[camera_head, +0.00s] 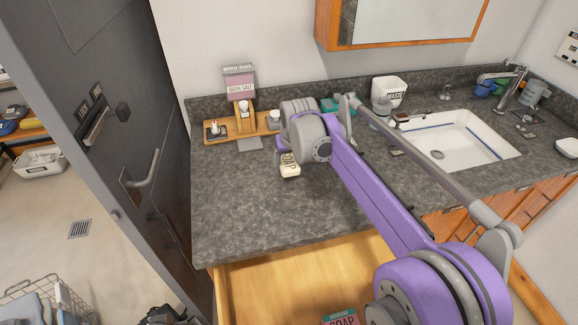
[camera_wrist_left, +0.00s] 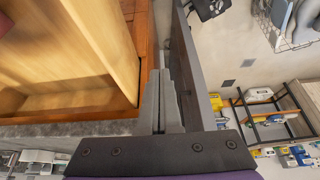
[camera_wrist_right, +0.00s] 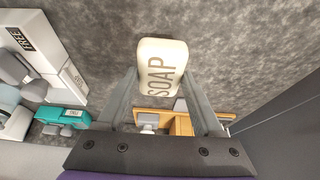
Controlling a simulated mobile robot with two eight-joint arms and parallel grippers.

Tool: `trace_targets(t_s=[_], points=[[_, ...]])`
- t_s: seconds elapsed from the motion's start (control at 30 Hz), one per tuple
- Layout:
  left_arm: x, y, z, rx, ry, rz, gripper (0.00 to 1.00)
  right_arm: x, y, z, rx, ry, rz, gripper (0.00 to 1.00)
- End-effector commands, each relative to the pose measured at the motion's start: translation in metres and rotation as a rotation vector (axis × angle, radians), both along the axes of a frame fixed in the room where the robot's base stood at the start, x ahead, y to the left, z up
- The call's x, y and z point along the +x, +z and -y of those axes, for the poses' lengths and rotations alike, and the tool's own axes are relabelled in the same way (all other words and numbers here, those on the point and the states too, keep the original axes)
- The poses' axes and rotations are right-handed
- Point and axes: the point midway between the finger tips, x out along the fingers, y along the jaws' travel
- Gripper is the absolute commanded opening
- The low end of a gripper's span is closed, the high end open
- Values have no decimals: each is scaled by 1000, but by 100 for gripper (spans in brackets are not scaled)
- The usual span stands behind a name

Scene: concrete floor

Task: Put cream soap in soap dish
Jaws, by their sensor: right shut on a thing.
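The cream soap (camera_head: 289,171), a rounded bar lettered SOAP, is held above the grey counter by my right gripper (camera_head: 290,155), mostly hidden behind its own arm. In the right wrist view the soap (camera_wrist_right: 162,66) sits between the fingertips of my right gripper (camera_wrist_right: 162,75), which is shut on it. My left gripper (camera_wrist_left: 167,85) shows only in the left wrist view; its fingers are together and empty, beside the wooden drawer. I cannot tell surely which thing is the soap dish.
A wooden tray (camera_head: 224,138) with small bottles stands at the counter's back left, beside a bath salt box (camera_head: 240,84). A white sink (camera_head: 470,152) and waste cup (camera_head: 388,91) are at right. An open drawer (camera_head: 280,285) is below, with a SOAP box (camera_head: 341,319). The front-left counter is clear.

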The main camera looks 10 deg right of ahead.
Motion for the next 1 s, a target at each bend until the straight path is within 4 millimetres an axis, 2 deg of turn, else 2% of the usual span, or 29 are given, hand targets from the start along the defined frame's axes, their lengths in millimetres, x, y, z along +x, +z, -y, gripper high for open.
trace_targets(t_s=[0.1, 0.2, 0.57, 0.6, 0.73, 1.0], points=[[0, -2, 0, 0, 0, -1, 0, 0, -19, 0, 0, 0, 0, 6], [0, -3, 0, 0, 0, -1, 0, 0, -29, 0, 0, 0, 0, 6], [-1, -5, 0, 0, 0, -2, 0, 0, -34, 0, 0, 0, 0, 6], [-1, -4, 0, 0, 0, -1, 0, 0, -33, 0, 0, 0, 0, 75], [-1, -4, 0, 0, 0, -1, 0, 0, -32, 0, 0, 0, 0, 98], [-1, -4, 0, 0, 0, -1, 0, 0, -32, 0, 0, 0, 0, 98]])
